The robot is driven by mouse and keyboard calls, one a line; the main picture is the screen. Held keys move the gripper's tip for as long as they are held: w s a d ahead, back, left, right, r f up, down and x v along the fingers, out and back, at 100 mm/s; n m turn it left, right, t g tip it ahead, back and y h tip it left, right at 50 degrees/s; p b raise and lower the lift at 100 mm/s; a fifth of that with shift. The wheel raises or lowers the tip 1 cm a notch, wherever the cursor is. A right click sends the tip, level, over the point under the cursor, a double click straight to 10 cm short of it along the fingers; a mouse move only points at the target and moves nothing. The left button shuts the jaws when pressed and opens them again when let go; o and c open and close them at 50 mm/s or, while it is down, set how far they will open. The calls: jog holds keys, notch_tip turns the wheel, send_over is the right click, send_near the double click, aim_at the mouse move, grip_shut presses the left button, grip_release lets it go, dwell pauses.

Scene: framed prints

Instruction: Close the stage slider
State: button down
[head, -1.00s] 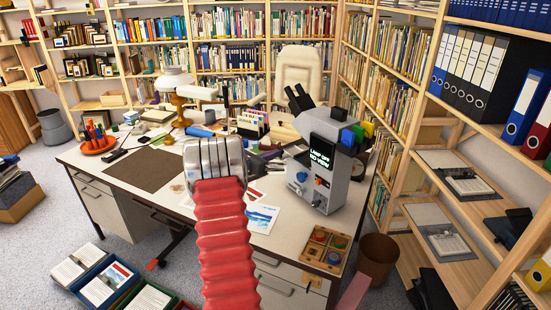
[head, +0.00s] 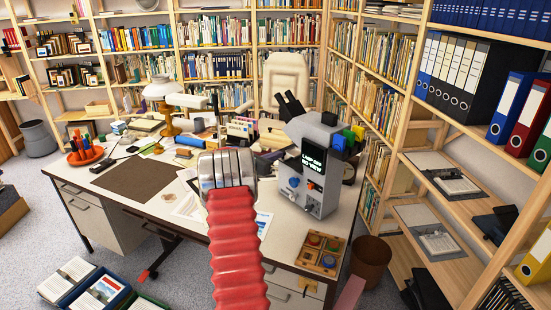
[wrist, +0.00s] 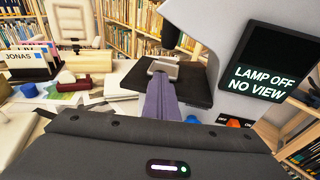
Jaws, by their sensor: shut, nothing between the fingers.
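The microscope (head: 315,165) stands upright on the desk, grey, with black eyepieces and a screen reading "LAMP OFF NO VIEW", which also shows in the wrist view (wrist: 265,84). Its black stage (wrist: 195,92) lies ahead of my wrist. My gripper (wrist: 164,76) is shut and empty, its purple fingers reaching over the stage's near edge. A small metallic piece (wrist: 166,67) shows at the fingertips; I cannot tell if it is the slider or part of my fingers, or if they touch. In the head view my chrome wrist and red arm hide the fingers.
A wooden tray with coloured discs (head: 320,250) sits at the desk's front right. Left of the microscope are a card file (head: 240,128) and a brown desk mat (head: 141,178). A bin (head: 370,261) and shelves stand to the right. The desk's front edge is below my arm.

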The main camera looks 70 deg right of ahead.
jog(key=shift+s+d+r, duration=0.2)
jog(key=shift+s+d, duration=0.1)
jog(key=shift+a, duration=0.1)
jog(key=v, duration=1.4)
jog(key=shift+w+a+f, duration=0.2)
jog(key=shift+w+f, duration=0.1)
jog(key=shift+w, duration=0.05)
